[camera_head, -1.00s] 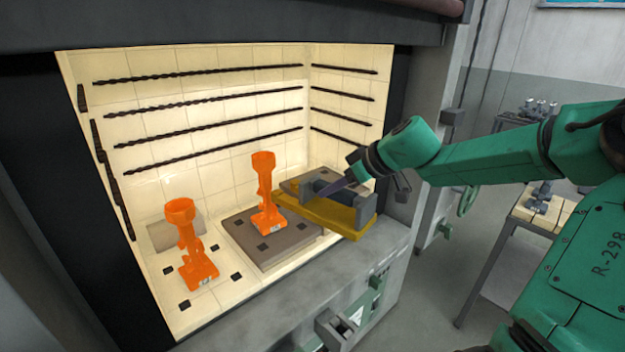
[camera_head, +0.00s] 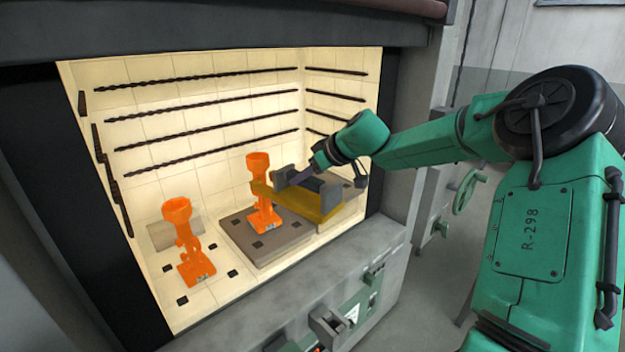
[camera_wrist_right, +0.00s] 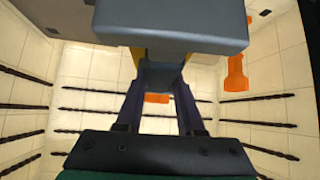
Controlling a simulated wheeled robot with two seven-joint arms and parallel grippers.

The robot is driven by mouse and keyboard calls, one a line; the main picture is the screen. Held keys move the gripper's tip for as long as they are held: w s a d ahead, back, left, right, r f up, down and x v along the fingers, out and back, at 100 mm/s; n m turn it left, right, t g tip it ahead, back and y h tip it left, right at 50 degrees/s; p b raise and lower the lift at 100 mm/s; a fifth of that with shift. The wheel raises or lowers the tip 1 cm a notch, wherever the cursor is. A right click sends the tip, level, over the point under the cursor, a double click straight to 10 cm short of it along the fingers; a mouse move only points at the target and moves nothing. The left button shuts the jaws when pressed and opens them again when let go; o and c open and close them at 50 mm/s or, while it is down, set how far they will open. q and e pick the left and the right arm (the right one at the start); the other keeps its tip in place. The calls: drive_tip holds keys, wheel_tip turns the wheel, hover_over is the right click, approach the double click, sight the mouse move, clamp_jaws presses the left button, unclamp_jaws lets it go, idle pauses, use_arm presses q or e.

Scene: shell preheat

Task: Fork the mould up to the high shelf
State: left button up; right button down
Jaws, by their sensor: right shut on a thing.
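An orange mould (camera_head: 258,165) stands upright on a low grey-brown slab (camera_head: 287,241) inside the lit furnace. A second orange mould (camera_head: 180,222) stands on the furnace floor further left. My right gripper (camera_head: 312,173) is shut on the grey handle bar of a yellow fork (camera_head: 306,201). The yellow part crosses in front of the middle mould's stem; I cannot tell if they touch. In the right wrist view, my fingers (camera_wrist_right: 160,80) close on the bar below a large grey block. A raised grey slab (camera_head: 352,187), apparently the high shelf, is partly hidden behind the fork and gripper. My left gripper is not seen.
Dark heating rods (camera_head: 215,98) run along the back and side walls. The grey front sill (camera_head: 330,262) and the right door frame bound the opening. The floor between the left mould and the slab is clear.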

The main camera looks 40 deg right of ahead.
sight(286, 168)
drive_tip(key=w, duration=0.4)
drive_tip(key=shift+w+a+f, duration=0.1)
drive_tip(key=shift+a+f, duration=0.05)
drive_tip(key=shift+a, duration=0.25)
drive_tip(key=shift+w+a, duration=0.15)
drive_tip(key=shift+w, duration=0.8)
drive_tip(key=shift+r, duration=3.85)
drive_tip(key=shift+r, duration=1)
